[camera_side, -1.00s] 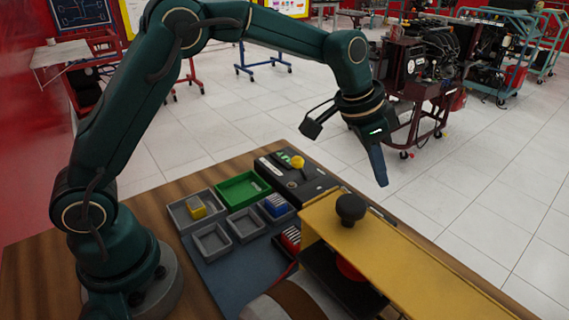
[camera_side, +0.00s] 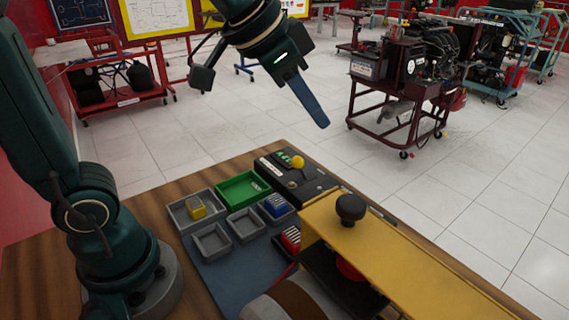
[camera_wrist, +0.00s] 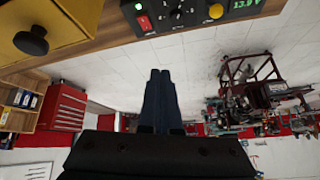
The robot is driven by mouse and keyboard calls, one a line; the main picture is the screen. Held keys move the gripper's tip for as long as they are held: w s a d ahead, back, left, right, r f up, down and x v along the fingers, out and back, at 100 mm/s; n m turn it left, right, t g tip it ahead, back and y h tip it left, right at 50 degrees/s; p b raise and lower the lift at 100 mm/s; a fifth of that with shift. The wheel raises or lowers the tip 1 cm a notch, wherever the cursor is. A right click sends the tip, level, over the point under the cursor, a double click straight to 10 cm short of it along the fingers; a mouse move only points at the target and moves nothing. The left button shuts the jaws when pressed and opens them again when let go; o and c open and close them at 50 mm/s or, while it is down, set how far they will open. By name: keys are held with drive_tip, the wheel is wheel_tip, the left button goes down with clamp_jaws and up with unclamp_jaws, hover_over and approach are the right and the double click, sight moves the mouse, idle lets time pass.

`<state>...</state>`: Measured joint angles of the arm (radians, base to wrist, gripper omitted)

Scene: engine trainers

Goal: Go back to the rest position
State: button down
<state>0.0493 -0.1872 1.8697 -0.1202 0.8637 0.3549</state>
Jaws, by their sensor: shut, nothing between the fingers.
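My gripper (camera_side: 322,122) is shut and empty. It hangs in the air above the far side of the bench, clear of everything. In the wrist view its two dark fingers (camera_wrist: 160,75) lie together, with floor tiles behind them. The green upper arm is partly cut off by the top edge of the side view.
On the wooden bench (camera_side: 150,186) are a green tray (camera_side: 234,195), several grey trays (camera_side: 211,241), a black panel with a yellow knob (camera_side: 298,162) and a yellow cover (camera_side: 395,262) with a black knob (camera_side: 350,208). A maroon engine cart (camera_side: 400,95) stands on the floor beyond.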

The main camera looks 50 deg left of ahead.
drive_tip(key=s+a+f+n, duration=0.1)
drive_tip(key=s+f+n, duration=0.1)
drive_tip(key=s+f, duration=0.2)
drive_tip(key=s+a+f+n+g+y, duration=0.1)
drive_tip(key=s+a+f+n, duration=0.1)
drive_tip(key=s, duration=0.7)
drive_tip(key=shift+s+a+f, duration=0.2)
drive_tip(key=shift+s+f, duration=0.1)
drive_tip(key=shift+f, duration=0.55)
